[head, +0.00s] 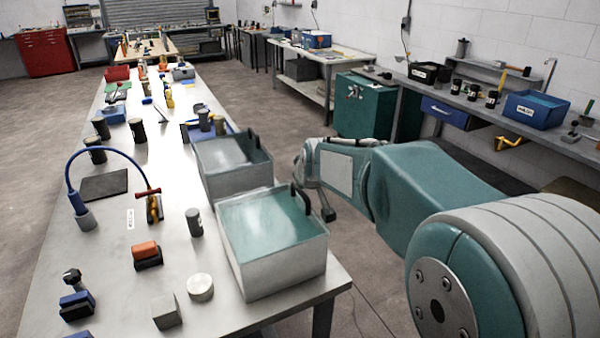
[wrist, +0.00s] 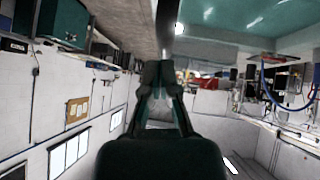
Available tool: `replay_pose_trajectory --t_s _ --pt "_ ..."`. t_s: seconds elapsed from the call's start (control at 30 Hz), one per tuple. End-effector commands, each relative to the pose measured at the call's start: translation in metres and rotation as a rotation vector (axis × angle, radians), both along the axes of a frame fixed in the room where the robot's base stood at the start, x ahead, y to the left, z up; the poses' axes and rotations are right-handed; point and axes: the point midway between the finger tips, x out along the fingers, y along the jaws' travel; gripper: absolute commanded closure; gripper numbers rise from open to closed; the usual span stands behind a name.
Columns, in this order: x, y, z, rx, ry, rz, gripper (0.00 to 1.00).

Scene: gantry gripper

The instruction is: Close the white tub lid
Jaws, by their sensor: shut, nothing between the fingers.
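The near white tub (head: 277,272) stands at the table's right edge. A glossy teal surface (head: 262,222) shows inside its rim; I cannot tell whether this is a lid or the inside. A black handle (head: 301,199) stands up at its back right. A second, similar white tub (head: 226,182) stands behind it, with its own black handle (head: 257,139). My gripper (head: 328,215) is shut and empty, just right of the near tub and apart from its handle. In the wrist view my gripper (wrist: 168,66) has its fingers together, below a dark upright bar that I cannot identify for sure.
The long white table (head: 115,275) holds a round white block (head: 200,287), a grey cylinder (head: 194,222), a blue curved hose (head: 108,152) and several small tools left of the tubs. A side bench carries a blue bin (head: 536,110).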

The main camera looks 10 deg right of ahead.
Motion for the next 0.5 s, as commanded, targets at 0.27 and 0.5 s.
replay_pose_trajectory --t_s 0.27,0.5 --pt "0.001 -0.005 -0.011 0.000 0.002 -0.001 1.00" --pt "0.000 -0.006 -0.014 -0.002 0.009 -0.001 1.00"
